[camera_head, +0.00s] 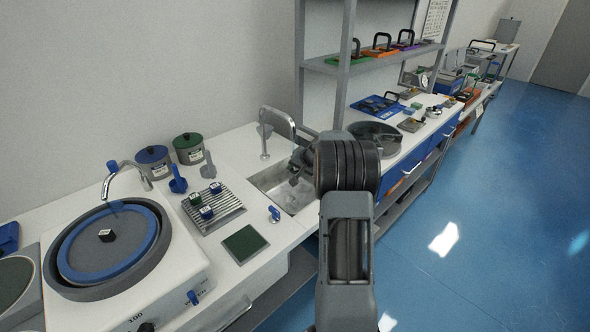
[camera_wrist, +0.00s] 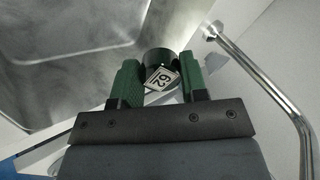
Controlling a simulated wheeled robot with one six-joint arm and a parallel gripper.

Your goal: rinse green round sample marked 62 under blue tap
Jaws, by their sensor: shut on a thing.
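The green round sample (camera_wrist: 158,60) shows a white label reading 62 in the wrist view. My gripper (camera_wrist: 160,77) is shut on it, with a green finger pad on either side. In the head view my gripper (camera_head: 298,166) is over the steel sink (camera_head: 270,181), largely hidden by my own arm, and the sample cannot be made out there. A curved metal tap (camera_head: 284,118) stands behind the sink; its pipe (camera_wrist: 265,80) runs along the right of the wrist view. A blue handle (camera_head: 274,213) sits at the sink's front left corner. No water is visible.
Left of the sink are a rack (camera_head: 215,211) with several small samples, a dark green pad (camera_head: 244,243) and two lidded jars. A blue polishing wheel (camera_head: 75,262) with its own blue-topped tap (camera_head: 120,172) is farther left. A grey shelf post (camera_head: 346,62) rises behind the bench.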

